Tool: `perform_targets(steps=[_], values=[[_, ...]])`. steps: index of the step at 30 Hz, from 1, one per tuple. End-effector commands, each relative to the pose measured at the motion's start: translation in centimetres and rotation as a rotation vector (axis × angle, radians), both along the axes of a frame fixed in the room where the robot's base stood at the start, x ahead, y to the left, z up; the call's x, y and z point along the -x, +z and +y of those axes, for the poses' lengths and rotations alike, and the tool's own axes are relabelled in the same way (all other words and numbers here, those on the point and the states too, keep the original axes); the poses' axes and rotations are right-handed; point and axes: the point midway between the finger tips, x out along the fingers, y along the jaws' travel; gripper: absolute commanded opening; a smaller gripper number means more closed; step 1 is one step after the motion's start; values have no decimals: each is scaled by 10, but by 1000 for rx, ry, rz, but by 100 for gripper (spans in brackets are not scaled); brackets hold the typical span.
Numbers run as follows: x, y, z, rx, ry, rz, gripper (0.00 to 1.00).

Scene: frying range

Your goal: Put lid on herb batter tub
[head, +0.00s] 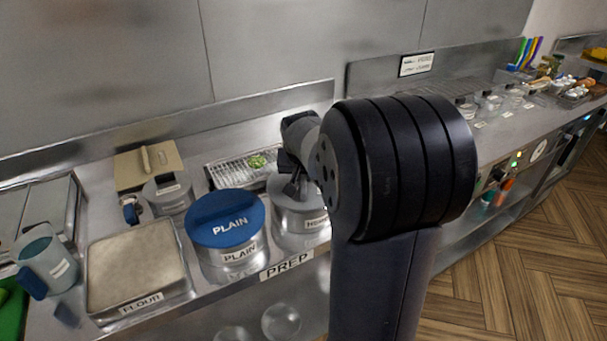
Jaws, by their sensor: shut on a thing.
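The herb batter tub (316,222) is a round metal tub on the counter, its label partly cut off by my arm. A grey round lid (279,186) shows at the tub's top, largely covered by my gripper and arm. My gripper (294,190) points down over the tub and is shut on what looks like this lid. The fingertips are dark and small, and the grip itself is mostly hidden. I cannot tell whether the lid is seated on the rim or just above it.
The plain tub with a blue lid (226,218) stands close on the left. A flour tray (135,265), a jug (47,258) and a smaller metal tub (168,193) are further left. A wire rack (226,174) with green herbs (258,161) lies behind.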

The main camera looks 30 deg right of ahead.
Motion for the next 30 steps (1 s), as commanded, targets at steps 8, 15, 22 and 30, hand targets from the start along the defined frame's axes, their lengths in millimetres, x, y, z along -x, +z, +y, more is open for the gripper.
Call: perform_targets(steps=[8,15,22,30], values=[[0,-4,0,0,0,0,0],[0,-4,0,0,0,0,25],[0,-4,0,0,0,0,39],[2,0,1,0,0,-1,39]])
